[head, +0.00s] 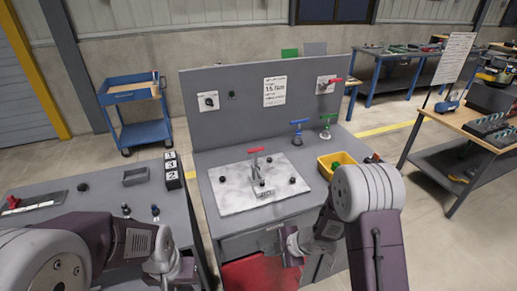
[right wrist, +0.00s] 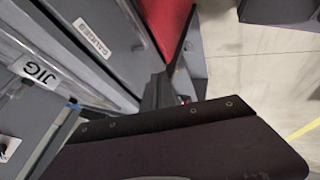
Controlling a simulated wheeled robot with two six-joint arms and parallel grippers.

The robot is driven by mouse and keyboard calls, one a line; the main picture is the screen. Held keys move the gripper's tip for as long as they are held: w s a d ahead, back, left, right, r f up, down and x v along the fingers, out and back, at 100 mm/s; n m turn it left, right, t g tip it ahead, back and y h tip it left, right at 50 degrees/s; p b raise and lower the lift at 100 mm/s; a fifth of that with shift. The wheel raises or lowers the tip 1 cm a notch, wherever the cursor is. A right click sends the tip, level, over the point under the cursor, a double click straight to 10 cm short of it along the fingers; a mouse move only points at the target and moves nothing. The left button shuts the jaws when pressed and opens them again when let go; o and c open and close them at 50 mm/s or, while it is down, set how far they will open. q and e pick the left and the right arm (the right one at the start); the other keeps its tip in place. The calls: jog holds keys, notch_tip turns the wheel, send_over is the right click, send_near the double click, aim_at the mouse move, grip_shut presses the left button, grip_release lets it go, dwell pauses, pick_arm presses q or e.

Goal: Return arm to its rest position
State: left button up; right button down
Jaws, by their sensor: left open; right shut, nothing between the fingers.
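My right arm reaches in from the lower right in the head view. Its gripper (head: 290,246) is shut and empty, low at the front edge of the grey workbench (head: 215,188), by the drawers. My left arm comes in from the lower left. Its gripper (head: 182,272) is open at the near end of the left grey bench (head: 50,190), with no object visible in it. In the right wrist view a dark part of my own arm fills the lower half, beside drawer fronts (right wrist: 95,40) with a printed label.
The workbench bears a metal plate (head: 235,198) with a red-handled clamp (head: 256,151). A red surface (head: 255,274) lies below the front edge. A blue cart (head: 138,110) stands behind.

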jog(key=w+d+r+m+t+h, duration=0.2)
jog(key=d+r+m, duration=0.1)
jog(key=r, duration=0.3)
jog(key=w+d+r+m+t+h, duration=0.2)
jog(key=d+r+m, duration=0.15)
jog(key=r, duration=0.25)
jog(key=s+d+f+m+g, duration=0.1)
jog(key=s+m+g, duration=0.1)
jog(key=s+m, duration=0.2)
jog(key=s+d+f+m+g+h, duration=0.1)
jog(key=s+d+m+g, duration=0.1)
jog(key=s+m, duration=0.3)
jog(key=s+d+f+m+g+h, duration=0.1)
jog(key=s+d+m+g, duration=0.1)
jog(key=s+m, duration=0.3)
jog(key=s, duration=0.3)
jog(key=shift+s+f+g, duration=0.25)
jog(key=shift+s+g, duration=0.15)
jog(key=shift+s, duration=0.1)
